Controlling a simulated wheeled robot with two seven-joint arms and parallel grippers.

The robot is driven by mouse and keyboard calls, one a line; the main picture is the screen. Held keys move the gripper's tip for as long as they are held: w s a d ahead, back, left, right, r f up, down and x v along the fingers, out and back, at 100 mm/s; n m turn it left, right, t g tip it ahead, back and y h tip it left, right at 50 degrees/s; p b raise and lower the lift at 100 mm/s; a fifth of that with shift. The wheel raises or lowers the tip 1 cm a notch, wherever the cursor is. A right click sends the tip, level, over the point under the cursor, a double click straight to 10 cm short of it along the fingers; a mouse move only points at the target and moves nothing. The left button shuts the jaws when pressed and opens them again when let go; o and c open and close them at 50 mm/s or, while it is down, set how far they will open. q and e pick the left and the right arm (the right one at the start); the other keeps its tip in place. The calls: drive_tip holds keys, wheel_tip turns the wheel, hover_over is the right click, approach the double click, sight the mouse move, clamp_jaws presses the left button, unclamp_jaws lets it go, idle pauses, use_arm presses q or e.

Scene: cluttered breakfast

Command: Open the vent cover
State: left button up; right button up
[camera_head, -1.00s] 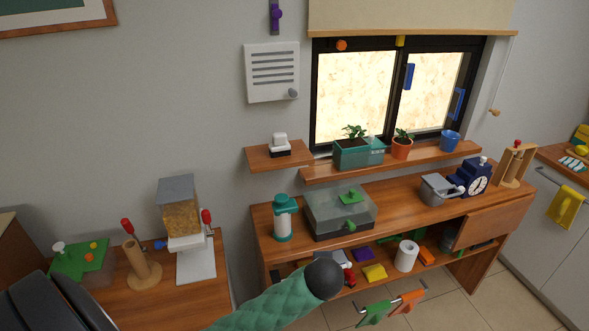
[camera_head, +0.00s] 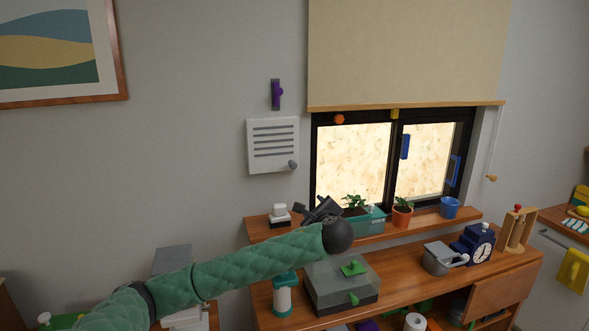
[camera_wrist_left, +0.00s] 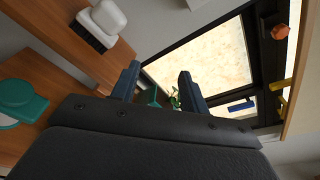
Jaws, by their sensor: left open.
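The vent cover (camera_head: 272,141) is a white square panel with dark slots on the wall, left of the window. It looks closed against the wall, with a grey knob (camera_head: 292,165) at its lower right. My left gripper (camera_head: 312,207) is below the vent cover and slightly right of it, near the small shelf. In the left wrist view its two dark fingers (camera_wrist_left: 158,82) are apart with nothing held between them. The vent cover does not show in the left wrist view. My right gripper is in no view.
A small shelf (camera_head: 256,230) holds a white-and-black object (camera_head: 279,214). A teal planter (camera_head: 365,222) stands close to the left gripper on the window shelf. A purple wall fitting (camera_head: 277,94) is above the vent cover.

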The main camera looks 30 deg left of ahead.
sight(294, 167)
use_arm(q)
drive_tip(key=w+a+r+y+p, duration=0.1)
drive_tip(key=w+a+r, duration=0.1)
drive_tip(key=a, duration=0.1)
drive_tip(key=w+a+r+p, duration=0.1)
drive_tip(key=w+a+r, duration=0.1)
drive_tip(key=a+r, duration=0.1)
drive_tip(key=w+a+r+y+p, duration=0.1)
drive_tip(key=w+a+r+p, duration=0.1)
drive_tip(key=a+r, duration=0.1)
drive_tip(key=shift+a+r+m+y, duration=0.25)
drive_tip(key=shift+a+m+y, duration=0.05)
drive_tip(key=shift+a, duration=0.5)
drive_tip(key=shift+w+a+f, duration=0.1)
drive_tip(key=shift+w+a, duration=0.2)
drive_tip(key=shift+a, duration=0.05)
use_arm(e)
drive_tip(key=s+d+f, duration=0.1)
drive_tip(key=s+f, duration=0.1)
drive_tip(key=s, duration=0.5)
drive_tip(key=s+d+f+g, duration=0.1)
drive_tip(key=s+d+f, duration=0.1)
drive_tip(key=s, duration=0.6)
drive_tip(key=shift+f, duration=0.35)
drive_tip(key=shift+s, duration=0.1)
use_arm(q)
clamp_jaws()
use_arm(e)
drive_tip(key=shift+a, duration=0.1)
